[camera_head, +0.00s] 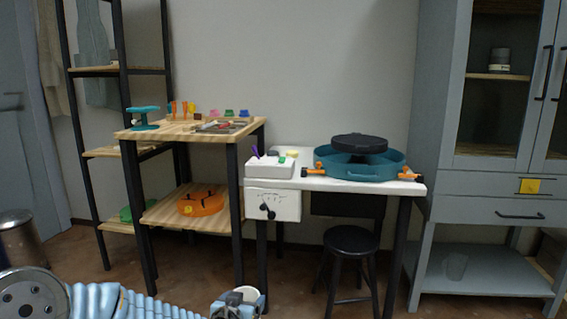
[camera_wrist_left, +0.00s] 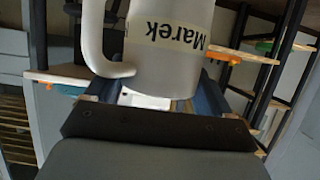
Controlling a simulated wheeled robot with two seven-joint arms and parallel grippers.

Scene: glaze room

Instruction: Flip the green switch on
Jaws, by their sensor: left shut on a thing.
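A small green part (camera_head: 282,160), which may be the green switch, shows on top of a white box (camera_head: 268,170) at the left end of the white table. Its on or off position is too small to tell. My left gripper (camera_head: 238,302) is low at the bottom of the head view, in front of the table and apart from the box. It is shut on a white mug (camera_head: 248,292). In the left wrist view the mug (camera_wrist_left: 172,68) fills the top middle, with its handle to the left and a "Marek" label upside down. My right gripper is not in view.
The white table (camera_head: 400,187) carries a teal pottery wheel basin (camera_head: 390,170). A white panel with black knobs (camera_head: 275,205) is below the box. A black stool (camera_head: 351,241) stands in front. A wooden shelf unit (camera_head: 140,134) stands left, a grey cabinet (camera_head: 480,182) right.

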